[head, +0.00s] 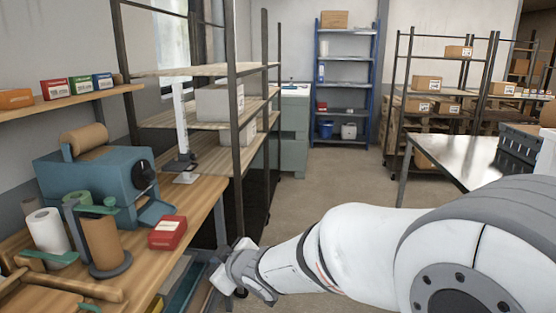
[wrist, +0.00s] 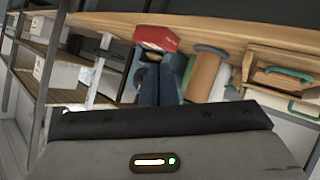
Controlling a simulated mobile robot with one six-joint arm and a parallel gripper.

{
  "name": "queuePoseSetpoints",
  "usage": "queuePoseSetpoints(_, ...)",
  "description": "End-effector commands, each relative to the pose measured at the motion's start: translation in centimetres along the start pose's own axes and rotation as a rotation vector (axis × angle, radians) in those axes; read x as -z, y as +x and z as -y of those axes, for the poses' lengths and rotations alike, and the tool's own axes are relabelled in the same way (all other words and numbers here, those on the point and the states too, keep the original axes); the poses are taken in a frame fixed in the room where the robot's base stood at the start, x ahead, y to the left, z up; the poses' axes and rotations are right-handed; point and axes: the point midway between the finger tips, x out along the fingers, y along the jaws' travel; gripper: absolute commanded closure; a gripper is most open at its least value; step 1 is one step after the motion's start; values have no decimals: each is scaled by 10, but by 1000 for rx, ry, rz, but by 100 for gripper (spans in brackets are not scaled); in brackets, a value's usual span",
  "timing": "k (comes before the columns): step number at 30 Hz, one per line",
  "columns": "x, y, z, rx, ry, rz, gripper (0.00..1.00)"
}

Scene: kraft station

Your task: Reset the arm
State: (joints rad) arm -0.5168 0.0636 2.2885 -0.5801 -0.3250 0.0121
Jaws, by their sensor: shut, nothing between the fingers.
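My arm reaches in from the right of the head view, low over the floor beside the workbench. My gripper (head: 226,278) is at its far end, just off the bench's front edge. It is small there, shut and empty. The wrist view is turned upside down, and a grey housing with a lit indicator fills its lower part.
A red box (head: 167,232) lies near the edge of the workbench (head: 205,195). A shelf rack (head: 235,130) stands beyond. The floor (head: 325,172) in the middle is clear.

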Motion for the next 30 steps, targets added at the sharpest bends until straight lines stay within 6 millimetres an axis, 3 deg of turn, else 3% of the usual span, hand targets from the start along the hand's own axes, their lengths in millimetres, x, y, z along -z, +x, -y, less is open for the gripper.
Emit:
queuePoseSetpoints(1,-20,-23,-28,-70,63,85,100)
queuePoseSetpoints(3,-54,-56,-55,-149,164,217,100)
queuePoseSetpoints(6,-100,-110,-77,-237,326,399,100)
queuePoseSetpoints(10,-151,-182,-75,-301,557,613,100)
queuePoseSetpoints(15,-187,-255,-41,-305,826,809,100)
queuePoseSetpoints(21,-197,-291,-9,-269,983,908,100)
queuePoseSetpoints(30,-198,-294,-6,-264,998,919,100)
